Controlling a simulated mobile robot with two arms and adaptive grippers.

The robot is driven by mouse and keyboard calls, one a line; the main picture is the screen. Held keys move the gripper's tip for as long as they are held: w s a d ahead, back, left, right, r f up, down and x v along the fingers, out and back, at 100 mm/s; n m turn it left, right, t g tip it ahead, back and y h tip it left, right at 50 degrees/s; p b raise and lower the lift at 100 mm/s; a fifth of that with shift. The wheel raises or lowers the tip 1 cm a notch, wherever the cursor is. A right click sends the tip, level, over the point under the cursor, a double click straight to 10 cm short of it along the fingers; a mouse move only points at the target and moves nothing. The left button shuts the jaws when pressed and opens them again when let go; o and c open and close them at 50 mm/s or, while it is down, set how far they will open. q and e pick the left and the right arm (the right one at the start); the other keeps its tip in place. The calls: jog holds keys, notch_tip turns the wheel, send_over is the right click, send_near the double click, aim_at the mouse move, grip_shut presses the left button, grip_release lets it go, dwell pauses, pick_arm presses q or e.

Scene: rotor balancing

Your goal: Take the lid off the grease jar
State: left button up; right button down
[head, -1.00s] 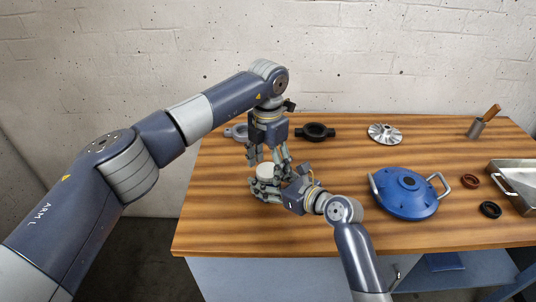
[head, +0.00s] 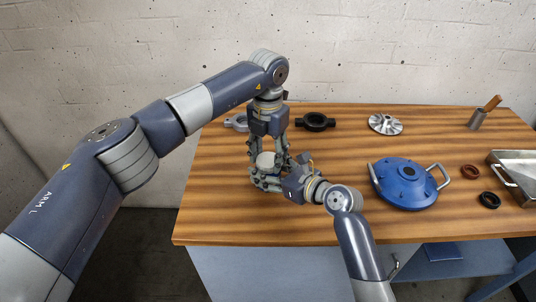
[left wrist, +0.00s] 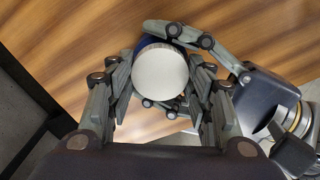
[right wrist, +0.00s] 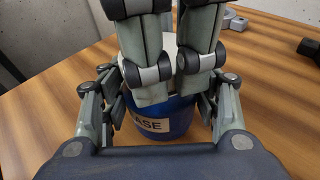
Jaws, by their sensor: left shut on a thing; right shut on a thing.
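The grease jar (right wrist: 178,122) is a blue tub with a pale label reading "ASE" in the right wrist view. My right gripper (head: 266,181) is shut around the jar's body from the side. The lid (left wrist: 160,68) is a round white disc on top of the jar. It also shows in the head view (head: 265,160). My left gripper (left wrist: 161,75) points straight down from above, its fingers shut on the lid from both sides. The fingers hide much of the lid's edge, and I cannot tell if any gap lies between lid and jar.
A blue round housing with two handles (head: 404,185) sits right of my right arm. The front left tabletop is clear.

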pick_arm(q)
jog(key=shift+n, duration=0.3)
pick_arm(e)
jog(key=shift+f, duration=0.1)
pick_arm(q)
jog(key=o, duration=1.2)
jog(key=shift+r, duration=2.25)
pick_arm(e)
jog(key=shift+c, duration=2.4)
grip_release()
